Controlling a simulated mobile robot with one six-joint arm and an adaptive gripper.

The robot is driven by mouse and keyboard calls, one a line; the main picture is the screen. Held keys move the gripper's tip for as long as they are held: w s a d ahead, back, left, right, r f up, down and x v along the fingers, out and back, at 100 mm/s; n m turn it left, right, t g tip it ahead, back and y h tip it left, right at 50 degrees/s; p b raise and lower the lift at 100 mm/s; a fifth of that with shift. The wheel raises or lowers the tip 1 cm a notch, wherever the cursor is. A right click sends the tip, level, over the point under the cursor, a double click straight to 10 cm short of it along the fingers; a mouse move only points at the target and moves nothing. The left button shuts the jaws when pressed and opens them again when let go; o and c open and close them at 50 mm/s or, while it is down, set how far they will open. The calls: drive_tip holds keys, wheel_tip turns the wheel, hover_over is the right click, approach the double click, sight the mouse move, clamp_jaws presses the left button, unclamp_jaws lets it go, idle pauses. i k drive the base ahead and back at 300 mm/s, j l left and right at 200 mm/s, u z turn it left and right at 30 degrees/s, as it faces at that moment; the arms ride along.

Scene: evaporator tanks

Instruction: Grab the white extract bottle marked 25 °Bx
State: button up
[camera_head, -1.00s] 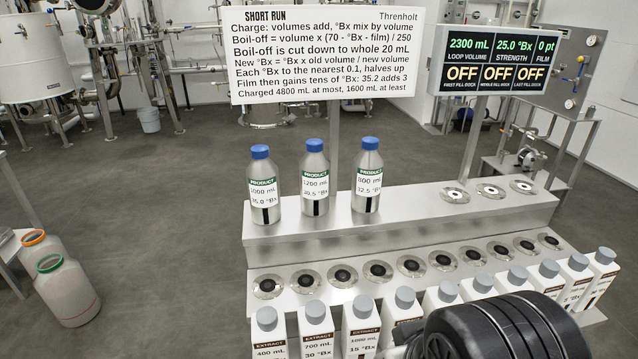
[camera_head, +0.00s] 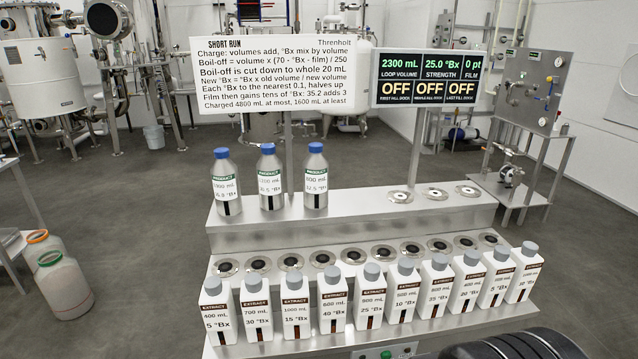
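White extract bottles with grey caps stand in a row along the front of the steel bench. The bottle whose label reads 25 °Bx (camera_head: 371,300) stands upright near the middle of the row. The 40 °Bx bottle (camera_head: 333,303) is on its left and the 10 °Bx bottle (camera_head: 404,294) is on its right. My gripper is not in view. Only a black ribbed part of my arm shows at the bottom right, in front of the bench and apart from the bottles.
Round docks (camera_head: 354,256) line the bench behind the extract row. On the raised step (camera_head: 350,229) stand three blue-capped product bottles (camera_head: 269,178) at left and three empty docks (camera_head: 434,192) at right. A rules sign (camera_head: 270,75) and a display (camera_head: 430,78) rise behind.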

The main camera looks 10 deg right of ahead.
sight(370, 292)
drive_tip(key=i+l+u, duration=0.25)
drive_tip(key=i, duration=0.25)
drive_tip(key=i+l+u, duration=0.3)
drive_tip(key=l, duration=0.25)
drive_tip(key=i, duration=0.1)
